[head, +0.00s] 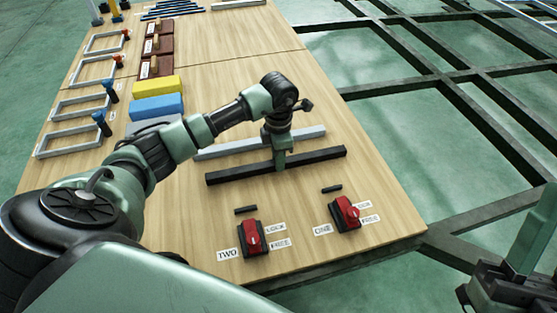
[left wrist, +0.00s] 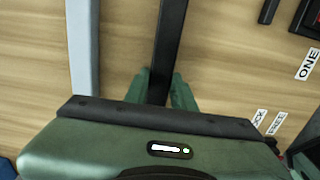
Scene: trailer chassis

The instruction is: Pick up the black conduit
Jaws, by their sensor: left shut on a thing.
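The black conduit (head: 234,174) is a long dark bar lying across the wooden table in the head view. My left gripper (head: 279,162) points down at the middle of the bar, with its fingers closed around it. In the left wrist view the conduit (left wrist: 172,32) runs up the picture from between the two green fingers (left wrist: 160,90). Its contact with the tabletop is hard to judge. Part of my right arm shows at the lower right edge of the head view; its gripper (head: 505,275) is cut off and its jaws are unclear.
A light grey bar (head: 232,147) lies just behind the black one, close alongside. Two red switches (head: 252,238) (head: 345,213) with labels sit near the front edge. Blue (head: 157,107) and yellow (head: 156,87) blocks lie left. The dark chassis frame (head: 447,88) stands right.

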